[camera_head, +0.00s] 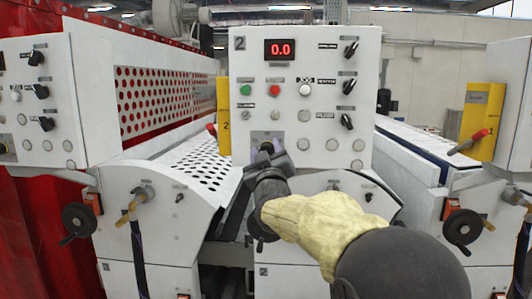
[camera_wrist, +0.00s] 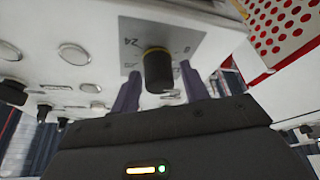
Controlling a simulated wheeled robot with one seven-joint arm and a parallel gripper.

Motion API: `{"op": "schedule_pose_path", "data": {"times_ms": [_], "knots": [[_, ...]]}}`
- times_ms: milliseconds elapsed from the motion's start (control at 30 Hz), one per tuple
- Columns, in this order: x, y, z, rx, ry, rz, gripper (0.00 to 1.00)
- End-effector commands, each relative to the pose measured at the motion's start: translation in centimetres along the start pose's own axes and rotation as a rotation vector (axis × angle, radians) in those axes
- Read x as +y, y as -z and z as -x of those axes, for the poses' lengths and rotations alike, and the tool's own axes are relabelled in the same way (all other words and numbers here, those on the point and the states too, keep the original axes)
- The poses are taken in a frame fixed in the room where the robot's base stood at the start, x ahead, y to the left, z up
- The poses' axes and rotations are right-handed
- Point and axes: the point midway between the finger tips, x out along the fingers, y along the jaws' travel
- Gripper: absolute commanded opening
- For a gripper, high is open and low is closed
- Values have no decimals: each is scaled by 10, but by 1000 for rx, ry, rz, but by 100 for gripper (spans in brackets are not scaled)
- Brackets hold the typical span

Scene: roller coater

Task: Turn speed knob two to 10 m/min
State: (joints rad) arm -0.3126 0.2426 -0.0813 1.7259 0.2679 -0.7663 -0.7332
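Speed knob two (camera_wrist: 158,72) is a dark cylinder with a yellowish ring at its base, on a grey scale plate (camera_wrist: 134,32) marked 24 and 0. The plate also shows on the panel marked 2 in the head view (camera_head: 276,135). My gripper (camera_head: 268,152) is in front of this knob and largely hides it there. In the wrist view my gripper (camera_wrist: 159,80) is open, with one finger on each side of the knob and visible gaps. I cannot make out the knob's pointer. The red display (camera_head: 281,49) reads 0.0.
Green (camera_head: 246,90), red (camera_head: 275,89) and white (camera_head: 306,90) buttons sit above the knob. Black selector switches (camera_head: 350,50) line the panel's right side. A perforated guard (camera_head: 205,163) lies left of the panel, and a handwheel (camera_head: 462,227) stands at right.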

Motion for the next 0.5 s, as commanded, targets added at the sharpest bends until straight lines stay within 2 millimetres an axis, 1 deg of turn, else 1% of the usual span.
{"op": "schedule_pose_path", "data": {"times_ms": [333,433,500], "knots": [[0,0,1,1,-1,-1,51],[0,0,6,2,-1,-1,51],[-1,-1,13,2,0,-2,51]]}}
